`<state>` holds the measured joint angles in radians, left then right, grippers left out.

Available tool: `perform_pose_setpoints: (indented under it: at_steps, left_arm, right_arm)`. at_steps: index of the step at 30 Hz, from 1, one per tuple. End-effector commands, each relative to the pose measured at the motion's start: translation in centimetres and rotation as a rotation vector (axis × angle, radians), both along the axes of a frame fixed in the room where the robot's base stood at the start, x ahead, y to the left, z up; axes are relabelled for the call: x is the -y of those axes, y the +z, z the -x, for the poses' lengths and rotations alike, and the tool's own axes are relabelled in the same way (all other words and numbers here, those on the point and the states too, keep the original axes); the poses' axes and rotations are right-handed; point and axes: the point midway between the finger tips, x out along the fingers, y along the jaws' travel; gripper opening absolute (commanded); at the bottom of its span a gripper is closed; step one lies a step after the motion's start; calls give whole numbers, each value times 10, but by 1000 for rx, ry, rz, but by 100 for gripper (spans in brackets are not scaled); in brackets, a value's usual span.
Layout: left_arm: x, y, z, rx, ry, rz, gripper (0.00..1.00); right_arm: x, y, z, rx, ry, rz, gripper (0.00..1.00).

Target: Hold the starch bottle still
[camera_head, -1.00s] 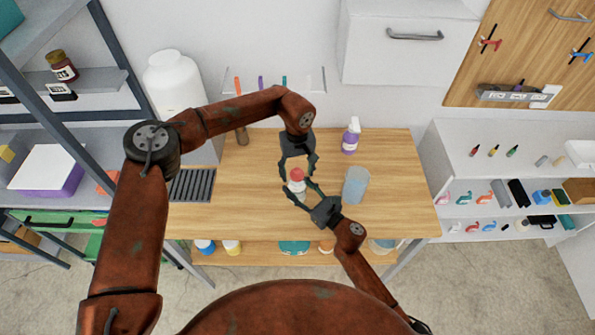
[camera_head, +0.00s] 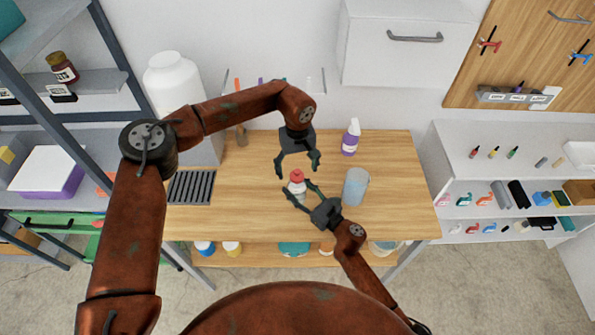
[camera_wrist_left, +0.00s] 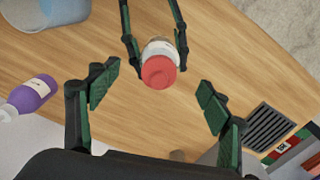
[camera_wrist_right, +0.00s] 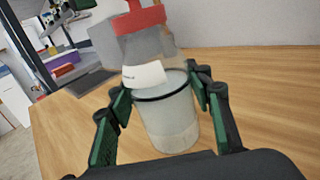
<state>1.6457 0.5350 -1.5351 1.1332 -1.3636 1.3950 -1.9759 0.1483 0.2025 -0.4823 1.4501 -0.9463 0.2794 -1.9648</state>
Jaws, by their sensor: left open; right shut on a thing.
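The starch bottle (camera_head: 297,186), white with a red cap, stands upright on the wooden table. My right gripper (camera_head: 301,190) is shut on its body from the front right. In the right wrist view the bottle (camera_wrist_right: 168,122) sits between the two fingers, with a dark ring around its clear lower part. My left gripper (camera_head: 298,169) is open and empty just behind the bottle, apart from it. In the left wrist view the red cap (camera_wrist_left: 158,72) shows beyond and between the spread left fingers.
A translucent bluish cup (camera_head: 355,187) stands right of the bottle. A purple spray bottle (camera_head: 350,140) is at the back. A dark slotted grate (camera_head: 191,187) lies on the left of the wooden table (camera_head: 240,215). The table between grate and bottle is clear.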

Motion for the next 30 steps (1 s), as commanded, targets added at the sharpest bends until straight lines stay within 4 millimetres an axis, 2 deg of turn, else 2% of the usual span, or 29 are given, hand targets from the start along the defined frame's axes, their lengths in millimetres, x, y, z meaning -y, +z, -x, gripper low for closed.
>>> perform_pose_setpoints:
  at_steps: [18, 26, 27, 30]
  left_arm:
    - [0, 35, 0, 1, -1, 0, 72]
    - [0, 37, 0, 0, -1, 0, 72]
    - [0, 37, 0, 0, -1, 0, 72]
    - [0, 37, 0, 0, -1, 0, 72]
  right_arm:
    - [0, -1, 0, -1, 1, 0, 13]
    - [0, -1, 0, -1, 1, 0, 13]
    - [0, -1, 0, -1, 1, 0, 47]
    - [0, -1, 0, -1, 0, 0, 54]
